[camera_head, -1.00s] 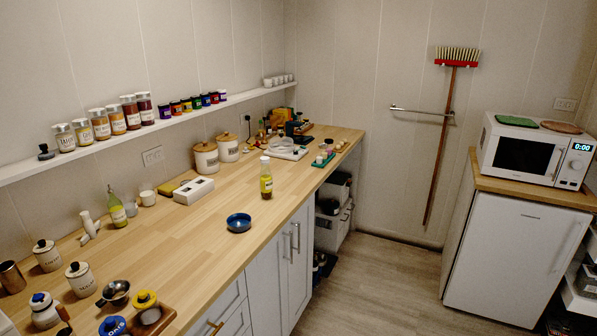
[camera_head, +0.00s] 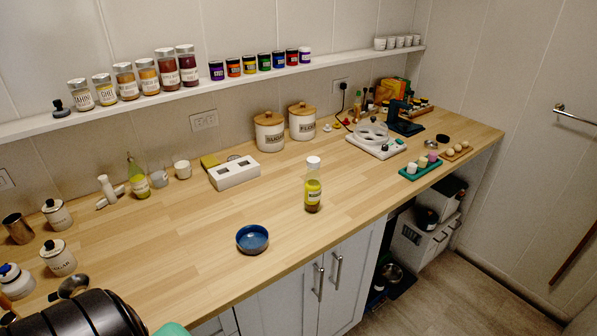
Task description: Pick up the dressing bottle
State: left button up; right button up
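A dressing bottle (camera_head: 313,185) with a white cap and yellow-green contents stands upright on the wooden counter (camera_head: 215,220), right of the picture's middle and near the front edge. Nothing touches it. Another bottle (camera_head: 137,176), green with a pale label, stands farther left near the wall. A dark rounded part of my own body shows at the bottom left corner. Neither gripper's fingers can be seen.
A blue bowl (camera_head: 252,239) sits in front and left of the bottle. A white box (camera_head: 234,173) and two lidded canisters (camera_head: 269,132) stand behind it. A green egg tray (camera_head: 421,168) lies to the right. Counter around the bottle is clear.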

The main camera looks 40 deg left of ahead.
aim_at(312, 185)
jog(key=i+l+u, duration=0.2)
jog(key=i+u, duration=0.25)
jog(key=i+l+u, duration=0.2)
jog(key=u, duration=0.3)
jog(key=i+l+u, duration=0.2)
jog(key=l+u, duration=0.25)
jog(key=i+l+u, duration=0.2)
jog(key=l+u, duration=0.3)
